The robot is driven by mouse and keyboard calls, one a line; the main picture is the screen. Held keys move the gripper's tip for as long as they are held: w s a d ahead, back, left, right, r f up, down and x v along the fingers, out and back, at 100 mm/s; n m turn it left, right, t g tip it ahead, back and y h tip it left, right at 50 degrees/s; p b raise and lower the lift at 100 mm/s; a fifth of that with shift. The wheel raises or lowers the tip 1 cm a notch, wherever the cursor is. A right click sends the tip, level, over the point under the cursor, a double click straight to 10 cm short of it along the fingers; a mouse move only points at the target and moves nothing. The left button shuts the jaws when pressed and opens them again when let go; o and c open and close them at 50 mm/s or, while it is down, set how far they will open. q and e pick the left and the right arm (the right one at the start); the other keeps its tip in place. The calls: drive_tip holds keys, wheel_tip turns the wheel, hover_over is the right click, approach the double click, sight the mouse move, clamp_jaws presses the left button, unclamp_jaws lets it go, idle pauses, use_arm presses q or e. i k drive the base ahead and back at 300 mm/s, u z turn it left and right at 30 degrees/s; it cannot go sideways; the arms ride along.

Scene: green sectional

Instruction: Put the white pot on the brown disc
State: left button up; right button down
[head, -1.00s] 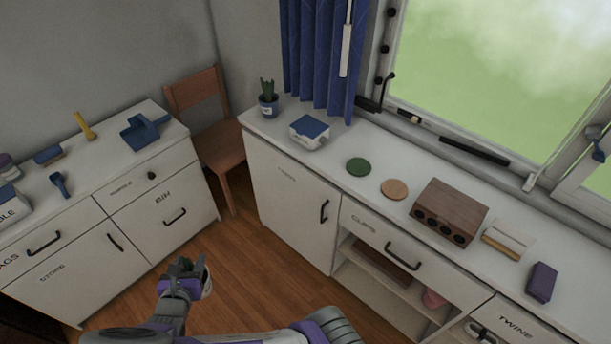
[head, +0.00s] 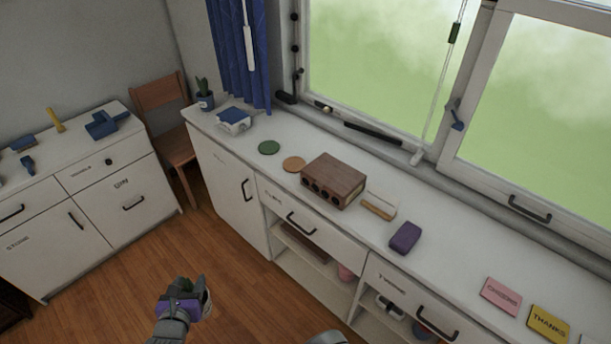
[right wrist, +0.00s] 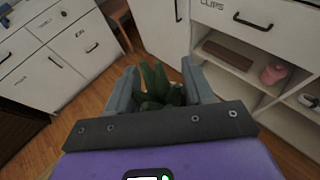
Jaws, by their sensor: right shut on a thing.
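The brown disc (head: 293,164) lies flat on the white counter under the window, between a green disc and a wooden block with holes. My right gripper (head: 200,294) is low in the head view, over the floor in front of the counter and away from the disc. It is shut on the white pot (head: 207,304), of which only a small pale part shows. In the right wrist view, the pot's green plant (right wrist: 157,84) stands between the two fingers; the pot itself is hidden there. My left gripper is not in view.
The green disc (head: 269,148), wooden block (head: 333,181), blue-lidded box (head: 234,120) and blue potted cactus (head: 205,101) stand on the counter. A purple item (head: 405,237) lies farther right. A chair (head: 165,125) and another cabinet (head: 90,200) are at left.

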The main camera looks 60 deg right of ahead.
sight(294, 163)
drive_tip(key=k, duration=0.15)
drive_tip(key=z, duration=0.8)
